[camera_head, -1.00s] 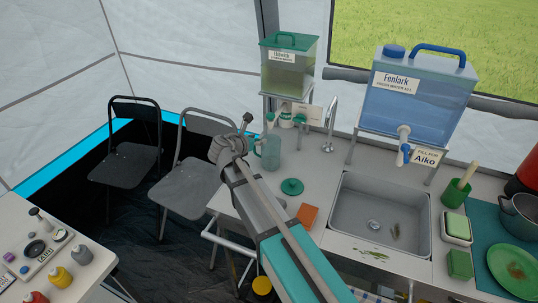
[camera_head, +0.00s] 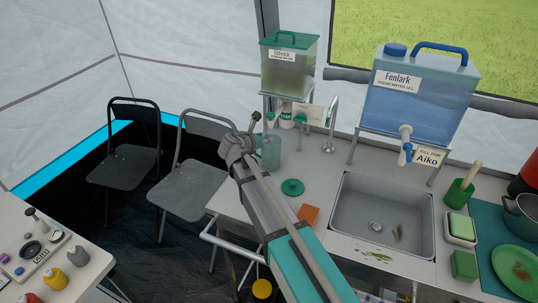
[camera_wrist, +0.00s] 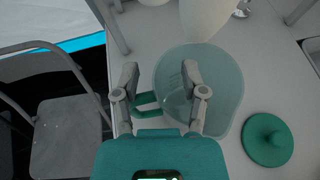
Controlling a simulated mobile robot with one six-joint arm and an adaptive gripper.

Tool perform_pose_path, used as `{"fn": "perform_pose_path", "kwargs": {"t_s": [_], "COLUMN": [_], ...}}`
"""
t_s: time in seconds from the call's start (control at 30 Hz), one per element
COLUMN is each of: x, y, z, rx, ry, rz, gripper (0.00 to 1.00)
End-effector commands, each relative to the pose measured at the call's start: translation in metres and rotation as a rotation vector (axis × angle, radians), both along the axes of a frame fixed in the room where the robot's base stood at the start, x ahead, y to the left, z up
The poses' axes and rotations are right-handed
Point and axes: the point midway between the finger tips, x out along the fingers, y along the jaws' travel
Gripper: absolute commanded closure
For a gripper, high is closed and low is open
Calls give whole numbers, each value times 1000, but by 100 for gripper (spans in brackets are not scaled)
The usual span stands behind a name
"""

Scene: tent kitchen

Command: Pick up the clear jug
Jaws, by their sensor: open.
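The clear jug (camera_head: 270,153), bluish and see-through, stands upright on the counter left of the sink. In the wrist view the jug (camera_wrist: 222,95) is seen from above, its green handle (camera_wrist: 147,106) pointing left. My gripper (camera_wrist: 160,72) is open above the handle side. One finger is left of the handle and the other overlaps the jug's wall in the picture; contact and height cannot be told. In the head view my gripper (camera_head: 254,122) is just left of the jug, and my arm hides the handle.
A green lid (camera_head: 292,187) lies right of the jug, with an orange sponge (camera_head: 309,215) nearer me. A green-lidded dispenser (camera_head: 290,72) on a stand and white bottles (camera_head: 286,115) are behind. The sink (camera_head: 383,215) is to the right. A folding chair (camera_head: 190,190) stands left.

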Motion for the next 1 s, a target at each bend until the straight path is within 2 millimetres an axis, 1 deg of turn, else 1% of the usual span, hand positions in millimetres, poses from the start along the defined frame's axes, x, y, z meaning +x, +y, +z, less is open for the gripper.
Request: {"fn": "perform_pose_path", "kwargs": {"t_s": [0.07, 0.1, 0.27, 0.3, 0.33, 0.37, 1.0], "x": [0, 0, 0, 0, 0, 0, 0], "y": [0, 0, 0, 0, 0, 0, 0], "z": [0, 0, 0, 0, 0, 0, 1], "rx": [0, 0, 0, 0, 0, 0, 0], "ry": [0, 0, 0, 0, 0, 0, 0], "rz": [0, 0, 0, 0, 0, 0, 0], "gripper": [46, 54, 84, 91, 97, 100, 100]}}
